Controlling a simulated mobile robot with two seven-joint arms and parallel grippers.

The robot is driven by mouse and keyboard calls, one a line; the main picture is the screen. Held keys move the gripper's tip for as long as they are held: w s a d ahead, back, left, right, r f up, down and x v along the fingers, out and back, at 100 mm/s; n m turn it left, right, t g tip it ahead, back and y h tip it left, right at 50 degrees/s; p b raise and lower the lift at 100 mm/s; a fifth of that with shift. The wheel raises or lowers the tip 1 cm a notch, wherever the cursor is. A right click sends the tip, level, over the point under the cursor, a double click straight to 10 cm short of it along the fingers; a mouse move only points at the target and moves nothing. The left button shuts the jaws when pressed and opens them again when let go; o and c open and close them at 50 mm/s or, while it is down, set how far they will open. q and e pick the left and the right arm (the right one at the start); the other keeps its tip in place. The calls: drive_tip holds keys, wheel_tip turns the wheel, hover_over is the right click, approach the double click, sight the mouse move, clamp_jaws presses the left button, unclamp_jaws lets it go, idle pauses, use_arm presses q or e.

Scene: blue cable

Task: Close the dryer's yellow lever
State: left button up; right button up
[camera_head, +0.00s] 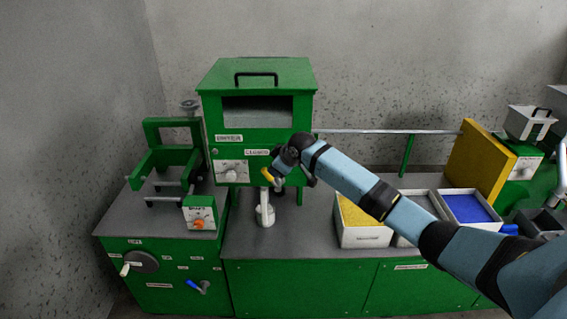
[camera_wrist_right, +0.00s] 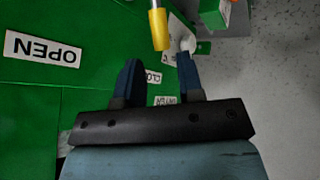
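The green dryer (camera_head: 256,93) stands on the bench, with a window in its front and a knob panel below. Its short yellow lever (camera_head: 267,174) is at the lower front, above a white spout (camera_head: 265,213). In the right wrist view the yellow lever (camera_wrist_right: 158,28) hangs just beyond the fingertips, in line with the gap between them. My right gripper (camera_wrist_right: 158,62) is open and empty, with two dark blue fingers apart. In the head view the right gripper (camera_head: 277,172) is at the lever, partly hidden by its own wrist. My left gripper is out of view.
An OPEN label (camera_wrist_right: 42,50) and a partly covered second label (camera_wrist_right: 153,77) are on the green front. Right of the dryer stand trays with yellow (camera_head: 364,240) and blue (camera_head: 466,209) material and a yellow panel (camera_head: 480,160). A green machine (camera_head: 165,270) stands left.

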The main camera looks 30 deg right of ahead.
drive_tip(key=v, duration=0.5)
drive_tip(key=shift+s, duration=0.1)
idle(0.3)
drive_tip(key=s+a+f+t+y, duration=0.1)
drive_tip(key=s+a+f, duration=0.6)
drive_tip(key=s+f, duration=0.25)
drive_tip(key=s+a+f+y, duration=0.1)
drive_tip(key=s+a+f, duration=0.7)
drive_tip(key=f, duration=0.3)
drive_tip(key=s+a+f+m+t, duration=0.1)
drive_tip(key=s+a+f+m, duration=0.1)
drive_tip(key=s, duration=0.9)
drive_tip(key=s+a+f+m+t, duration=0.1)
drive_tip(key=s+a, duration=0.3)
drive_tip(key=s, duration=0.7)
drive_tip(key=shift+f+m, duration=0.4)
drive_tip(key=shift+f, duration=0.15)
drive_tip(key=shift+d, duration=0.1)
